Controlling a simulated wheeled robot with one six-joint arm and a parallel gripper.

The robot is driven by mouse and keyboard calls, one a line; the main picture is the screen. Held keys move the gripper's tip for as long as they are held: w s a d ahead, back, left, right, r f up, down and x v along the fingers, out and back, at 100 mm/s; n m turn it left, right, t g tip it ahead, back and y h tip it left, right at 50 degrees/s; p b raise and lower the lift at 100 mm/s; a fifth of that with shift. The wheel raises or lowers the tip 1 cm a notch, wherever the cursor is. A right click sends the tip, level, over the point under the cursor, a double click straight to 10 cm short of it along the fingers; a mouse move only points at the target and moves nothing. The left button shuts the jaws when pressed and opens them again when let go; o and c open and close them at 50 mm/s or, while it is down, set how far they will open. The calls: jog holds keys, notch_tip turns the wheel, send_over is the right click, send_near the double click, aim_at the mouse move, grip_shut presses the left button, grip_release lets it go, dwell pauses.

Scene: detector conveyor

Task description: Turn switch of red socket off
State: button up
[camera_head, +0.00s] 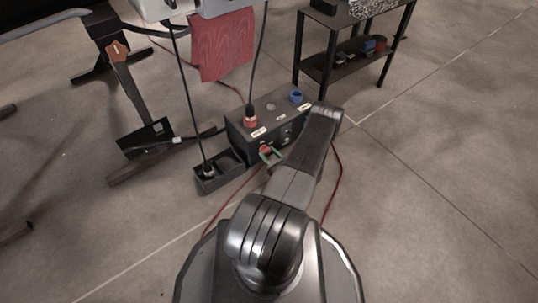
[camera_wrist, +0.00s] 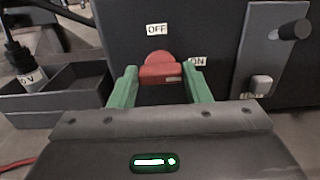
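The red switch knob (camera_wrist: 160,66) is on the front of a dark box (camera_head: 236,133), between an OFF label (camera_wrist: 157,29) above it and an ON label (camera_wrist: 197,61) to its right. My gripper (camera_wrist: 161,76) has green fingers, one on each side of the knob, spread apart. I cannot tell whether they touch it. In the head view my gripper (camera_head: 271,156) is at the box front, below the red socket (camera_head: 250,121), which has a black cable plugged in on the box top.
A blue socket (camera_head: 296,96) is on the box top to the right. A black tray (camera_head: 222,178) with a plug in it stands at the left of the box. A metal plate with a black handle (camera_wrist: 288,31) is right of the switch. Red cables lie on the floor.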

jog(key=shift+n, duration=0.3)
jog(key=n+b, duration=0.1)
jog(key=n, duration=0.3)
jog(key=n+b, duration=0.1)
jog(key=n, duration=0.3)
jog(key=shift+s+a+f+b, duration=0.1)
jog(key=shift+a+b, duration=0.05)
jog(key=shift+b, duration=0.2)
jog(key=n, duration=0.9)
jog(key=shift+f, duration=0.15)
jog(key=shift+n, duration=0.3)
jog(key=o, duration=1)
jog(key=p+v, duration=0.3)
jog(key=v, duration=1)
jog(key=shift+s+d+p, duration=0.25)
jog(key=shift+s+p, duration=0.1)
jog(key=shift+p, duration=0.05)
